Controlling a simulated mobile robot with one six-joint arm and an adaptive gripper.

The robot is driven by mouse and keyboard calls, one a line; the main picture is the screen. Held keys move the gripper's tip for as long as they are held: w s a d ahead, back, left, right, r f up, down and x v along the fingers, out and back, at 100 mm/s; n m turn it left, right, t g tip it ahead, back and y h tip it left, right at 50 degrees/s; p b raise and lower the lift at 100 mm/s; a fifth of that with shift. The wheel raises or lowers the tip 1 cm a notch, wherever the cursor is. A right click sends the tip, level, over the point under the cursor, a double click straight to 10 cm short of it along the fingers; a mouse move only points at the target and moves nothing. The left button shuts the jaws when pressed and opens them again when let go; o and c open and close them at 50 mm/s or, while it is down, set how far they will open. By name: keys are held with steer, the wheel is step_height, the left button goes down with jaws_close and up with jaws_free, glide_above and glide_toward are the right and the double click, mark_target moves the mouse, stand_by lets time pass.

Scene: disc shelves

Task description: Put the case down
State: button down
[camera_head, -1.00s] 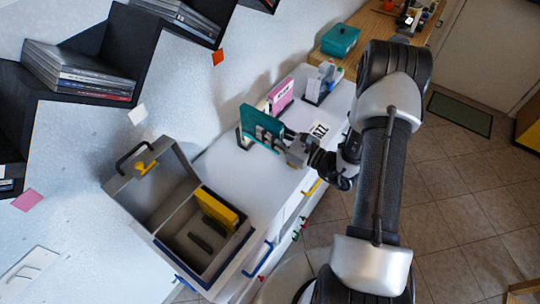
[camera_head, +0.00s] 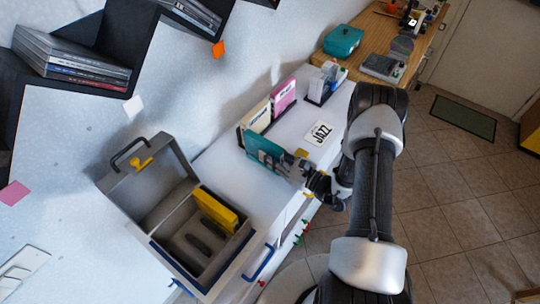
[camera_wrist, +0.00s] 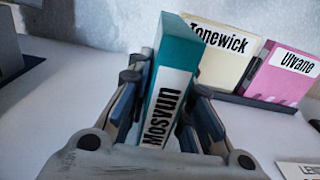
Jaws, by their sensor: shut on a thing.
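My gripper (camera_head: 286,166) is shut on a teal case (camera_head: 262,149) labelled "Mosvun". In the wrist view the case (camera_wrist: 167,100) stands upright between the two fingers (camera_wrist: 165,112), its label facing me. In the head view it is over the white cabinet top (camera_head: 222,166), in front of a cream case (camera_head: 257,114) labelled "Tonewick" and a pink case (camera_head: 283,94) labelled "Ulvane". Those two stand in a dark holder (camera_wrist: 262,102). The lower edge of the teal case is hidden by my gripper, so I cannot tell whether it touches the surface.
An open grey box (camera_head: 152,240) with a yellow case (camera_head: 214,209) and empty slots stands to the left. Bare white surface lies between the box and the holder.

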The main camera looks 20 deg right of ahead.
steer(key=shift+f, duration=0.2)
steer(key=c, duration=1.4)
jaws_free()
steer(key=shift+c, duration=0.2)
steer(key=shift+r, duration=0.2)
